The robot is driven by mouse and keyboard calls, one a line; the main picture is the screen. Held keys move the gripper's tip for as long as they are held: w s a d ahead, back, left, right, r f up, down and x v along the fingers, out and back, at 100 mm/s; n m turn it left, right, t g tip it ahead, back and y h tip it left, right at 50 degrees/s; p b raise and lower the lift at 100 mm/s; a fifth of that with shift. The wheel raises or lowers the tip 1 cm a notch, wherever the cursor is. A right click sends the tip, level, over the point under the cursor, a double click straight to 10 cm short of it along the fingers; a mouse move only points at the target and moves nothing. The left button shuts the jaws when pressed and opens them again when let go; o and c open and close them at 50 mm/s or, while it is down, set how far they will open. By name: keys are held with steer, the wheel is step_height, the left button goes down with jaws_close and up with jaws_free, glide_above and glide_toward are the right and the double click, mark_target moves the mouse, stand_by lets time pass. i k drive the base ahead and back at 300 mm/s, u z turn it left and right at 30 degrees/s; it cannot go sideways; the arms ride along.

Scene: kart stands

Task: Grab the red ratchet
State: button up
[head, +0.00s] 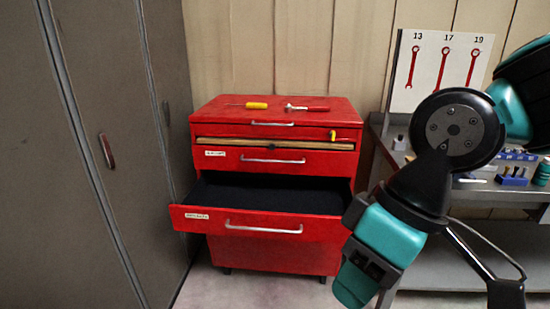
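The red ratchet (312,109) lies flat on top of the red tool cabinet (230,118), right of the middle. Its silver head points left and its red handle points right. Nothing covers it. My arm reaches in from the right edge, with its teal and black links in front of the bench, well apart from the ratchet.
A yellow-handled screwdriver (256,105) lies left of the ratchet. A lower drawer (262,225) stands pulled out, its dark inside looking empty. Grey lockers (100,220) stand on the left. A workbench (460,195) with small items and a wrench board (428,90) are behind my arm.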

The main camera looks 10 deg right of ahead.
mark_target(288, 108)
steer(key=u, duration=0.25)
steer(key=i, duration=1.55)
steer(key=z, duration=0.5)
